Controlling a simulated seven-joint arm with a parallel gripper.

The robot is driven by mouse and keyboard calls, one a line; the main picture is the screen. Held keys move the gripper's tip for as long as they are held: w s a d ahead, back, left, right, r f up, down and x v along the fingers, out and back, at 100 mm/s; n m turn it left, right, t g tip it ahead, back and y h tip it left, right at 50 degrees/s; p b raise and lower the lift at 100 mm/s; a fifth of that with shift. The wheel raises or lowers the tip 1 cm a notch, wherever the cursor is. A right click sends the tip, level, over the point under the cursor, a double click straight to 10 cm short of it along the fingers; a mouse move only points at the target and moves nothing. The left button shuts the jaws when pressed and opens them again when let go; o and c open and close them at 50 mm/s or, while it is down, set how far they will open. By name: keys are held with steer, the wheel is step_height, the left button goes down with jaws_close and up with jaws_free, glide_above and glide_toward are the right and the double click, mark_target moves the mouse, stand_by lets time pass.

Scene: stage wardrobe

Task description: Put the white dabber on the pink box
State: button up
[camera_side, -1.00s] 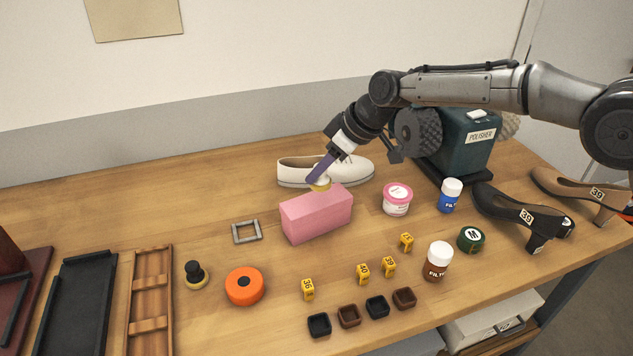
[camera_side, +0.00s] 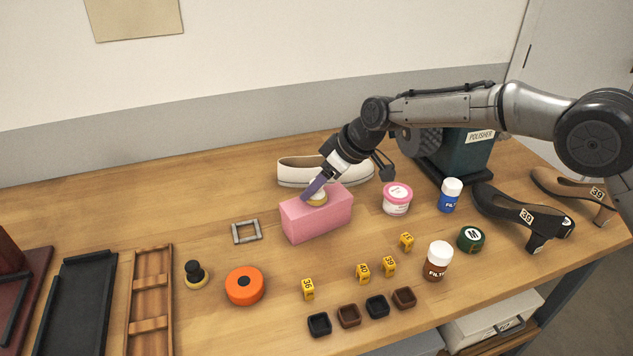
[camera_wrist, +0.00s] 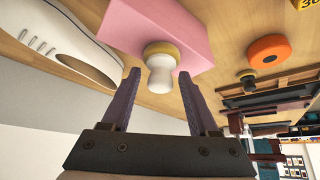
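The white dabber (camera_wrist: 159,72), with a pale knob and a yellowish base, stands on top of the pink box (camera_wrist: 140,25). In the side view the dabber (camera_side: 316,199) is on the upper face of the pink box (camera_side: 318,219), partly covered by a purple finger. My gripper (camera_wrist: 159,74) has its two purple fingers on either side of the knob, with a gap visible on both sides. In the side view my gripper (camera_side: 310,192) reaches down to the box from the upper right.
A white shoe (camera_side: 295,172) lies just behind the box. A pink-lidded tub (camera_side: 397,199) stands to its right and a grey square frame (camera_side: 247,231) to its left. A dark dabber (camera_side: 195,275) and an orange disc (camera_side: 244,286) are at front left.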

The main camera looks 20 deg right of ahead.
steer(key=shift+o, duration=0.2)
steer(key=shift+r, duration=0.1)
steer(key=shift+r, duration=0.25)
steer(key=v, duration=1.1)
steer(key=shift+s+d+r, duration=0.2)
